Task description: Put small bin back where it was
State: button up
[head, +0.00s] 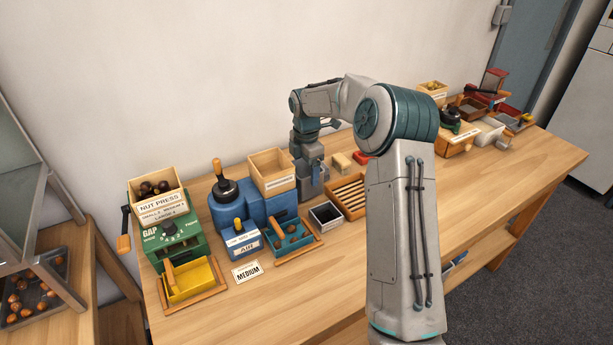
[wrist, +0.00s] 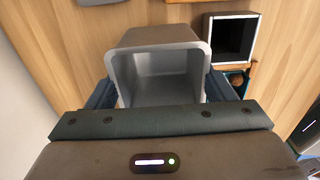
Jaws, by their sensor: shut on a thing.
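The small bin (wrist: 158,38) is grey and empty in the wrist view, its open mouth facing the camera. My gripper (wrist: 160,92) is shut on it, with a dark blue finger on each side. In the head view my gripper (head: 313,168) points down at the back of the table, just right of the wooden box on the blue machine. The bin shows there only as a grey shape, partly hidden by the fingers. I cannot tell whether it touches the table.
A black-lined open bin (head: 326,213) stands in front of my gripper; it also shows in the wrist view (wrist: 232,38). A divided wooden tray (head: 347,195) is at the right. The blue machine (head: 240,212) and green nut press (head: 177,240) stand left.

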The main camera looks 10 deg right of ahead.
jog(key=shift+f+p, duration=0.3)
jog(key=shift+f, duration=1.65)
jog(key=o, duration=1.5)
jog(key=shift+c, duration=0.2)
jog(key=shift+r, duration=0.1)
notch_tip(320, 180, up, 11)
jog(key=b, duration=0.1)
jog(key=s+a+r+m+h, duration=0.1)
jog(key=s+a+r+m, duration=0.1)
jog(key=s+r+m, duration=0.35)
jog(key=s+d+m+t, duration=0.1)
jog(key=s+m, duration=0.7)
jog(key=s, duration=0.8)
jog(key=s+d+m+t+y, duration=0.1)
jog(key=s+m, duration=0.7)
jog(key=s, duration=0.8)
jog(key=shift+f+t, duration=0.35)
jog(key=shift+t, duration=0.25)
